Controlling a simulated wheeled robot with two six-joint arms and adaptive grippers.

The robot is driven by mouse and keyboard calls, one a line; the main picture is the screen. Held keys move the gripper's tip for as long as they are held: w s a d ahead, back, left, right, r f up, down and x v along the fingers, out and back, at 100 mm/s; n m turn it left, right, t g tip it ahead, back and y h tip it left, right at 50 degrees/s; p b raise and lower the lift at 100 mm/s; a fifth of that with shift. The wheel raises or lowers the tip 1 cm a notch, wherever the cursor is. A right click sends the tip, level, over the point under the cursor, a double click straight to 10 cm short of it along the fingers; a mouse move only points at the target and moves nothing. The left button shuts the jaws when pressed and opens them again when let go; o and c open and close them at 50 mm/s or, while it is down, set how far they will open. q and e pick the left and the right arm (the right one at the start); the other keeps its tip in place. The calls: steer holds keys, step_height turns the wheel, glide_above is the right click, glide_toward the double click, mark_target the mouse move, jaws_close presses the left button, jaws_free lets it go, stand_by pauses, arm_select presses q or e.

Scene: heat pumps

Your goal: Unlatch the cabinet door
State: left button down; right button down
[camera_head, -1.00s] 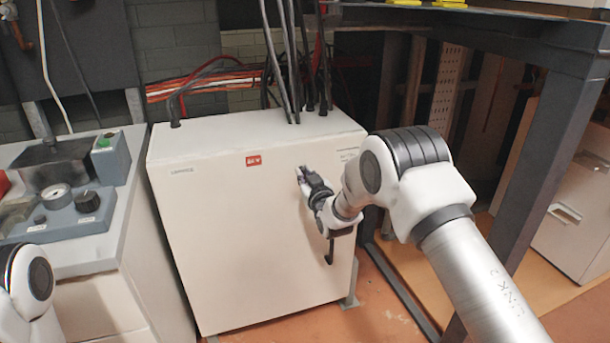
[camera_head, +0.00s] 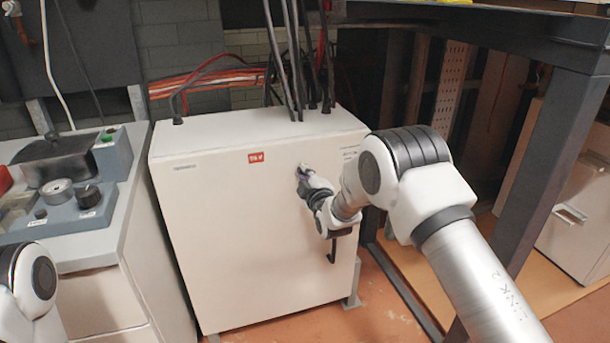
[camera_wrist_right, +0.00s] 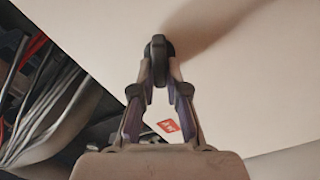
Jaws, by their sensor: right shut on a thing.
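The cabinet is a pale cream box whose door (camera_head: 235,240) faces me, with a small red label (camera_head: 256,157) near the top. My right gripper (camera_head: 303,172) is at the upper right of the door. In the right wrist view my right gripper (camera_wrist_right: 158,72) is shut on a small dark latch (camera_wrist_right: 158,47) that stands out from the pale panel. In the head view the gripper mostly hides this latch. A black handle (camera_head: 332,252) shows lower on the door, below my wrist. The door looks closed. My left gripper is out of view.
Black cables rise from the cabinet top. A grey bench with a control box (camera_head: 88,196) stands at the left. A dark steel frame (camera_head: 545,165) stands at the right, close to my right arm. Orange floor shows in front of the cabinet.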

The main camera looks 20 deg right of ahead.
steer(key=n, duration=0.5)
steer(key=shift+a+f+n+b, duration=0.1)
steer(key=shift+f+n+b, duration=0.2)
steer(key=shift+f, duration=0.05)
stand_by(0.4)
steer(key=c, duration=1.2)
jaws_free()
steer(key=shift+s, duration=0.1)
steer(key=s, duration=1.2)
steer(key=shift+d, duration=0.2)
steer(key=shift+w, duration=0.1)
